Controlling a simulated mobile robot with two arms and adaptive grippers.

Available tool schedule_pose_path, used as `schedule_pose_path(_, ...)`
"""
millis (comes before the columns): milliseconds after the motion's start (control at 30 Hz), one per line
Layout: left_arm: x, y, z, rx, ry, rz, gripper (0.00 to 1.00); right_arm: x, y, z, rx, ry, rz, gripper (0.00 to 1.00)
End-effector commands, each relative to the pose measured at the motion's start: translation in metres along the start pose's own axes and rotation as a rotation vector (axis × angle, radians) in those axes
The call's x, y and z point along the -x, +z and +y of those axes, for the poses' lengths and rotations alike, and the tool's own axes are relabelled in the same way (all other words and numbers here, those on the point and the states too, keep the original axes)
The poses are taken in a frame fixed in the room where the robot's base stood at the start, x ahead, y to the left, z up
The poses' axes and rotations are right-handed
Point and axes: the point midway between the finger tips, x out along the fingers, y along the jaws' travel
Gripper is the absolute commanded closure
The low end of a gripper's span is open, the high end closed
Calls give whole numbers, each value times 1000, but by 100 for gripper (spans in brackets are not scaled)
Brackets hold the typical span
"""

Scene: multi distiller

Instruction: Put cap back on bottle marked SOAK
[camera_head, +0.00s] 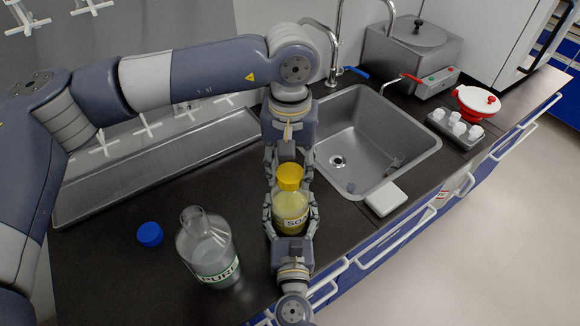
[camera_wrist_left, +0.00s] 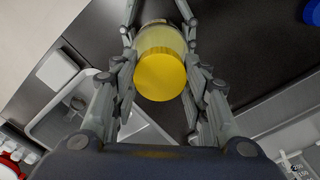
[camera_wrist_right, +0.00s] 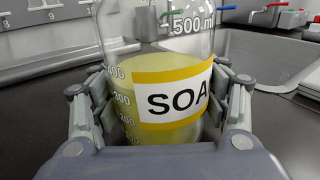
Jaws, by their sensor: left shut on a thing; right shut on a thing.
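The clear bottle marked SOAK (camera_head: 290,212) holds yellowish liquid and stands upright at the counter's front edge; its yellow label (camera_wrist_right: 172,96) shows in the right wrist view. My right gripper (camera_head: 291,222) is shut around its body from the front. The yellow cap (camera_head: 290,174) is at the bottle's top, over the mouth, and also shows in the left wrist view (camera_wrist_left: 160,76). I cannot tell whether it is seated. My left gripper (camera_head: 289,172) points down from above and is shut on the cap, a finger on each side. The bottle's mouth is hidden.
An open bottle marked PURE (camera_head: 207,250) stands to the left, with a blue cap (camera_head: 149,234) lying beside it. A sink (camera_head: 370,135) is behind to the right, with a white block (camera_head: 385,198) at its front rim. A drain tray (camera_head: 150,170) lies at the left.

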Motion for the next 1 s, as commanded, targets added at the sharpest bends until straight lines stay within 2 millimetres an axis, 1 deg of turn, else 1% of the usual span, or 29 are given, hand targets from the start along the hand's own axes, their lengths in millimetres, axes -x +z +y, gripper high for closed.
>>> schedule_pose_path(100,0,0,0,-216,0,0,68,0,0,-1,-1,-2,0,98)
schedule_pose_path(300,0,-1,0,-583,0,1,68,0,0,-1,-1,-2,0,98)
schedule_pose_path(500,0,-1,0,-910,1,1,68,0,0,-1,-1,-2,0,98)
schedule_pose_path(600,0,-1,0,-1011,0,2,68,0,0,-1,-1,-2,0,98)
schedule_pose_path(700,0,-1,0,-1060,0,2,68,0,0,-1,-1,-2,0,98)
schedule_pose_path(1000,0,-1,0,-1069,0,2,68,0,0,-1,-1,-2,0,98)
